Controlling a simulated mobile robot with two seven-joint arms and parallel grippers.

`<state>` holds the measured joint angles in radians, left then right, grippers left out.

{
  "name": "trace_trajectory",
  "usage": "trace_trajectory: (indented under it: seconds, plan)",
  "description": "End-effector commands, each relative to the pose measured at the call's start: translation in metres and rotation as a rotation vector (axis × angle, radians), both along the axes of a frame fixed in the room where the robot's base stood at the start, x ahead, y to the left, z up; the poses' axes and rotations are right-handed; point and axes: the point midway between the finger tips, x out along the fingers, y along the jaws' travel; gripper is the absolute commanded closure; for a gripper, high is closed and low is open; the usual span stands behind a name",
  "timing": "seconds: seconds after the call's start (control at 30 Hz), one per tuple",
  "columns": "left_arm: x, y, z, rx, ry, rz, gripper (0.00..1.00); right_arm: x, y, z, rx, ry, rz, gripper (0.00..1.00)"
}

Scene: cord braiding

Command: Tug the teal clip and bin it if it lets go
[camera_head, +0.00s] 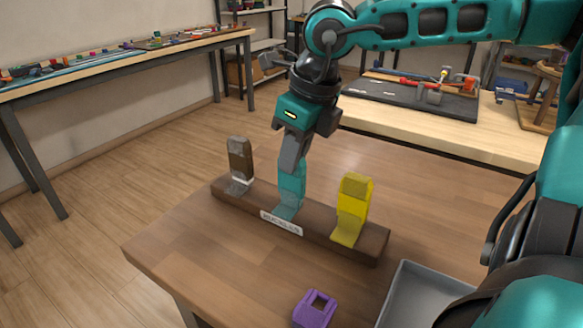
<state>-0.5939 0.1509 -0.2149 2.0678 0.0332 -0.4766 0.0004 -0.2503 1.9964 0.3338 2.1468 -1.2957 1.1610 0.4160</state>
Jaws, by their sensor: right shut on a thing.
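The teal clip (288,195) stands upright in the middle of a dark wooden bar (320,236) on the table. My right gripper (292,163) comes down from above and is shut on the top of the teal clip. The clip's foot still meets the bar. A brown and grey clip (240,165) stands to its left on the bar, and a yellow clip (353,209) stands to its right. A grey tray (398,300) is at the table's right front, partly cut off by the frame. My left gripper is not in view.
A purple block with a square hole (314,309) lies at the table's front, left of the tray. A white label (281,223) is on the bar's front. The table (190,250) is clear at the left. Workbenches with tools stand behind.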

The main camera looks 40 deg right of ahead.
Motion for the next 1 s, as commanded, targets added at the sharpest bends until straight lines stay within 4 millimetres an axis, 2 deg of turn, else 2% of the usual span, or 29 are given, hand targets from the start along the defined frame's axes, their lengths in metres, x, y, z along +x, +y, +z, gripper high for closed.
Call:
trace_trajectory:
  seconds: [0.57,1.0]
  plan:
    - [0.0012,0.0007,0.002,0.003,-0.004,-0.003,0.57,-0.0006,0.0002,0.0028,-0.001,0.002,0.001,1.0]
    - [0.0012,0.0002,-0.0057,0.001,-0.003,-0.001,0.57,-0.0001,0.0001,0.0003,-0.001,0.0,0.001,1.0]
